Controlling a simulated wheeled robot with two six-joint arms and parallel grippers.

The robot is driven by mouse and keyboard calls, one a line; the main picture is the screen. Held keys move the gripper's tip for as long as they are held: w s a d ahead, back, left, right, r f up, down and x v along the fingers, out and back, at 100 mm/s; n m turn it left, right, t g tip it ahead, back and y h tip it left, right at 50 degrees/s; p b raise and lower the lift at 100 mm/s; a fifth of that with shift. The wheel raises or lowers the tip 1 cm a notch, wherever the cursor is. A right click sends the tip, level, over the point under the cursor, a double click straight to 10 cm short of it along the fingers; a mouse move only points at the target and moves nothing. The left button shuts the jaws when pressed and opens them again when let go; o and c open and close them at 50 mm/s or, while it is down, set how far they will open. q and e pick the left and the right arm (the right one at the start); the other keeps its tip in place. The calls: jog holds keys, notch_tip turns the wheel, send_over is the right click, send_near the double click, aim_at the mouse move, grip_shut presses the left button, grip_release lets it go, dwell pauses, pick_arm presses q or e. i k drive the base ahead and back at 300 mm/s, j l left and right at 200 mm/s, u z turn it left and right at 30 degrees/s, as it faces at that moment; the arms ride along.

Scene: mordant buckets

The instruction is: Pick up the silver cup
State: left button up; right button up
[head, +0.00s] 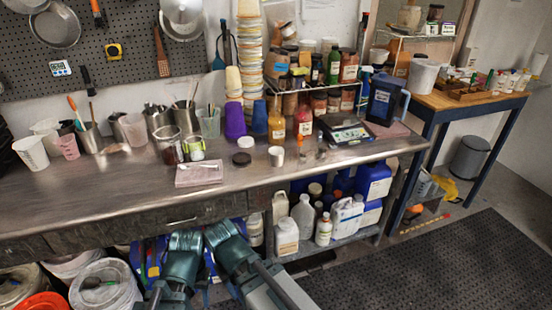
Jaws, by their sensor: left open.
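A small plain silver cup (276,156) stands upright near the front of the metal counter (115,190), right of a dark round lid. Nothing covers it. My left gripper (172,288) is low at the bottom edge, in front of the counter and well below the cup. It is open and apart from the cup; its fingers are hard to make out against my own arm links. My right gripper cannot be made out. Larger metal beakers (158,118) with tools in them stand at the back left of the counter.
A pink tray (199,173), jars (194,148) and a dark lid (241,159) are left of the cup. Jugs (303,214) fill the shelf below. Buckets (105,285) stand at lower left.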

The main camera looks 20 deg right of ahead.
aim_at(276, 154)
jog(key=i+l, duration=0.25)
jog(key=i, duration=0.25)
jog(key=z, duration=1.6)
